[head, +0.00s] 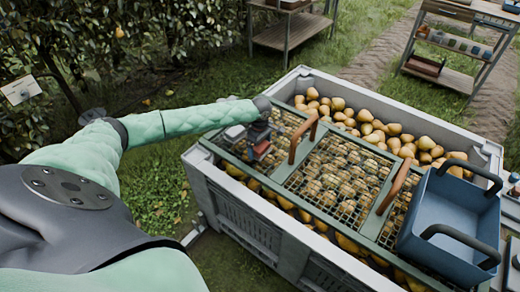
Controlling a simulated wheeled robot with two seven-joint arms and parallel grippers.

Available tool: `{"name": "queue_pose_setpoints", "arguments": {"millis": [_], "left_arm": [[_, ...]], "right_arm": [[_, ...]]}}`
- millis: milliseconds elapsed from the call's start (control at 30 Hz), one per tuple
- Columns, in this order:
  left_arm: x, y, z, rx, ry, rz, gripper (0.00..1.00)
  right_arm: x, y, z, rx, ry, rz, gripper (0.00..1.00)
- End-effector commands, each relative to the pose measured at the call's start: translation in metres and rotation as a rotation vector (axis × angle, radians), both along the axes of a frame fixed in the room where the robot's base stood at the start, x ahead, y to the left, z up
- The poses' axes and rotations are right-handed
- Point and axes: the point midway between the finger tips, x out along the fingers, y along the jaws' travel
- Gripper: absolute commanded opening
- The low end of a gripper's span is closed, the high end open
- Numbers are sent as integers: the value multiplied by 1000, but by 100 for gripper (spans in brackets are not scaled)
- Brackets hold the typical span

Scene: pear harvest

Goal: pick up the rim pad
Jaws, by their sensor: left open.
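My left arm reaches from the left to the near left corner of a large grey bin of pears (240,205). My left gripper (261,149) is open, pointing down at the left end of the green grid frame lying over the bin. A small grey piece (234,133) shows just left of the gripper, on the frame's end; I cannot tell for sure whether it is the rim pad. The gripper partly hides what lies under it, so contact cannot be told. My right gripper is not in view.
The grid frame has two brown arched handles (303,138) standing up right of the gripper. A blue crate (452,222) with dark handles sits at the frame's right end. Shelved tables (290,30) stand behind on grass. Pear foliage (120,50) is at the left.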

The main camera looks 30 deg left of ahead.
Motion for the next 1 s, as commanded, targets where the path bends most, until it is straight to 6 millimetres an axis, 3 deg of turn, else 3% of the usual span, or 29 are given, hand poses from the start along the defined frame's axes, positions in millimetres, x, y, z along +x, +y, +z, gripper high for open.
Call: {"name": "queue_pose_setpoints", "arguments": {"millis": [33,233,567,1000], "left_arm": [[0,0,0,0,0,0,98],[0,0,0,0,0,0,59],[0,0,5,0,-1,0,58],[0,0,75,-1,-1,-1,58]], "right_arm": [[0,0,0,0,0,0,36],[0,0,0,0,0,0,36],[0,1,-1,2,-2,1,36],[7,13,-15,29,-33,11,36]]}}
